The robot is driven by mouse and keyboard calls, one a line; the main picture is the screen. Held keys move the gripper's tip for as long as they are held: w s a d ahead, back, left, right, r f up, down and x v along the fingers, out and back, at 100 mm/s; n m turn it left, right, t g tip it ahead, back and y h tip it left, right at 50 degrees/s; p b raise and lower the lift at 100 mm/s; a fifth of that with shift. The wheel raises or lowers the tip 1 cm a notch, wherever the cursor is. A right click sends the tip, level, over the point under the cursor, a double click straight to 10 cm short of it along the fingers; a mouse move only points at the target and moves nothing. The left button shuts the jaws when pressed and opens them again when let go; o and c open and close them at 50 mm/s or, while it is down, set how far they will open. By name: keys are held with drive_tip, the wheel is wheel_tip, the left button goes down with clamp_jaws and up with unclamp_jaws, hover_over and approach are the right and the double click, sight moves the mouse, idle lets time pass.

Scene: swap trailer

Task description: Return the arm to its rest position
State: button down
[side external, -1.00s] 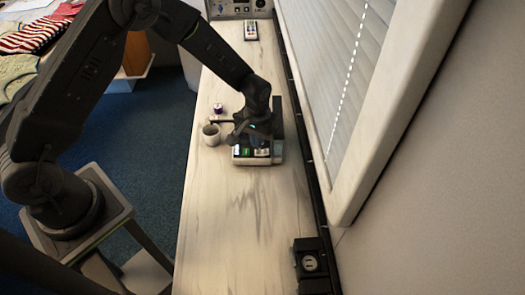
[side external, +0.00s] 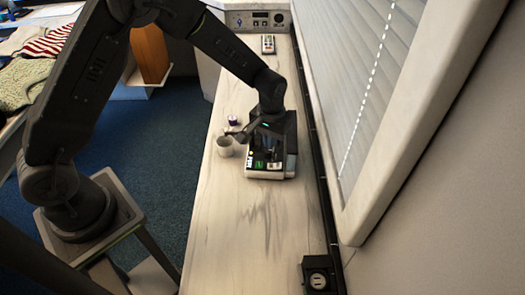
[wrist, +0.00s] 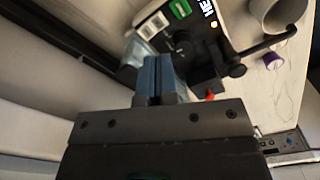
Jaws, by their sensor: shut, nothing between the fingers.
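My gripper (wrist: 155,78) is shut and empty, its two bluish fingers pressed together in the wrist view. In the side view the end of my arm is over the small black-and-white machine (side external: 266,173) on the counter and hides part of it. The machine also shows in the wrist view (wrist: 152,24), just beyond my fingertips, with a green label on its top. I cannot tell whether the fingers touch it.
The window wall bounds the right side. A socket box (side external: 318,276) is at the near right. The near counter (side external: 240,240) is clear.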

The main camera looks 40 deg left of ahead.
drive_tip(key=s+a+r+t, duration=0.1)
drive_tip(key=s+r, duration=0.2)
drive_tip(key=r, duration=0.3)
drive_tip(key=s+a+r+m+t, duration=0.1)
drive_tip(key=s+r, duration=0.2)
drive_tip(key=r, duration=0.3)
drive_tip(key=s+a+r+t, duration=0.1)
drive_tip(key=s+r, duration=0.3)
drive_tip(key=r, duration=0.3)
drive_tip(key=s+a+r+m+t, duration=0.1)
drive_tip(key=s+r, duration=0.1)
drive_tip(key=s, duration=0.5)
drive_tip(key=s+a+r+t, duration=0.1)
drive_tip(key=s+r, duration=0.2)
drive_tip(key=s, duration=0.4)
drive_tip(key=shift+s+m, duration=0.4)
